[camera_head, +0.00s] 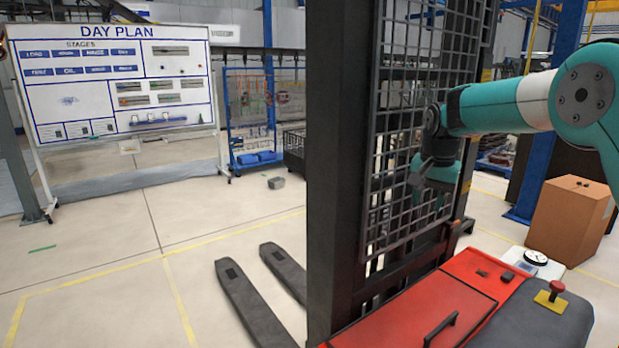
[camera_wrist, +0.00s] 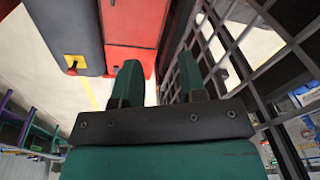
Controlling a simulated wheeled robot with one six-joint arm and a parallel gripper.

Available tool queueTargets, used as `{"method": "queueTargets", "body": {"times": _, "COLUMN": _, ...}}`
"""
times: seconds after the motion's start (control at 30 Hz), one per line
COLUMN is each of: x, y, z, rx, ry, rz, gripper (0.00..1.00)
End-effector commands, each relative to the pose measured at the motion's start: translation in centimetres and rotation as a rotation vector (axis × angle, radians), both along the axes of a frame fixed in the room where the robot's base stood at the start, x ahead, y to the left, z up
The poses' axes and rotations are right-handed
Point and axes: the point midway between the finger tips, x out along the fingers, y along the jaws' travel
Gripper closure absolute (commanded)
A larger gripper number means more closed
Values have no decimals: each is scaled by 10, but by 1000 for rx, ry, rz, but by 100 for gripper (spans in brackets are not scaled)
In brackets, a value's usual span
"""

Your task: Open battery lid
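A red lid (camera_head: 405,312) with a black bar handle (camera_head: 441,328) lies flat on top of the red truck body, at the bottom of the head view. It looks closed. My gripper (camera_head: 431,178) hangs in front of the black mesh guard, above and behind the lid and apart from it. In the wrist view, its two green fingers (camera_wrist: 159,78) stand apart with nothing between them. Red truck body (camera_wrist: 135,28) shows beyond the fingers there; I cannot make out the handle in that view.
The mesh guard (camera_head: 398,130) and a thick black mast (camera_head: 335,170) rise beside my arm. A red stop button (camera_head: 557,287) on a yellow plate sits on the grey cover (camera_head: 530,318). A cardboard box (camera_head: 570,215) stands right. Open floor lies left, past the forks (camera_head: 250,305).

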Motion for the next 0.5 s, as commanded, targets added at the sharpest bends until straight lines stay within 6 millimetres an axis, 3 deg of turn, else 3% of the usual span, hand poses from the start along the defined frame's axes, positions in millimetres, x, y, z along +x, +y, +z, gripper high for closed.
{"method": "queueTargets", "body": {"times": 0.27, "x": -87, "y": -15, "z": -13, "rx": -29, "ry": -42, "rz": 199, "gripper": 62}}
{"method": "queueTargets", "body": {"times": 0.5, "x": -178, "y": -25, "z": -33, "rx": -62, "ry": -78, "rz": 368, "gripper": 62}}
